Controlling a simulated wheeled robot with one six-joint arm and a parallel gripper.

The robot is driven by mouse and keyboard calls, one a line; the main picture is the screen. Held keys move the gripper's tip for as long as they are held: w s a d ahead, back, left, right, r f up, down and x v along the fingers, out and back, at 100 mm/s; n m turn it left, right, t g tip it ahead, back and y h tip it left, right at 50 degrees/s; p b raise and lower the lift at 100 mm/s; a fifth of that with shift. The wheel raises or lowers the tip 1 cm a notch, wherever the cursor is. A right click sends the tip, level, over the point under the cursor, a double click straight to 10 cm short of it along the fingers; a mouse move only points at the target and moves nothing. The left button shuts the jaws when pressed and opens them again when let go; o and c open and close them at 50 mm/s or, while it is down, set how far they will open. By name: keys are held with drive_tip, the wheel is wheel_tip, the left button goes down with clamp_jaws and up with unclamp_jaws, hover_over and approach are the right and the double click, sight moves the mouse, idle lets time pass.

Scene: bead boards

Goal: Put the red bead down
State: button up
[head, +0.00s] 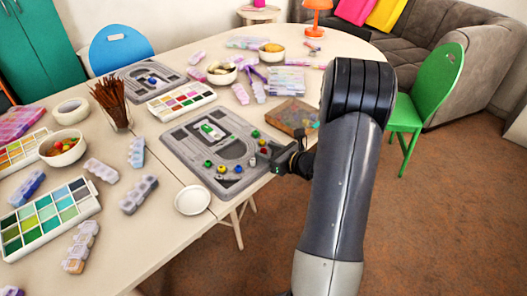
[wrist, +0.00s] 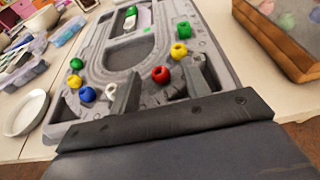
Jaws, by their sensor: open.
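The grey bead board (head: 180,150) lies on the table in the head view, and it fills the middle of the wrist view (wrist: 225,75). The red bead (wrist: 160,74) rests on the board near its front right part, apart from the other beads. My gripper (wrist: 163,68) is open, with one finger on each side of the red bead and gaps showing between them. In the head view my gripper (head: 280,158) is low over the board's right edge, and I cannot make out the red bead there.
On the board, a yellow bead (wrist: 178,50) and a green bead (wrist: 183,30) lie beyond the red one. Green, yellow, blue and white beads line the left. A wooden box (head: 293,116) stands close right of the board. A white dish (head: 192,200) sits at its front left.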

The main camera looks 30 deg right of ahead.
drive_tip(key=shift+c, duration=0.6)
clamp_jaws()
drive_tip(key=shift+r, duration=0.1)
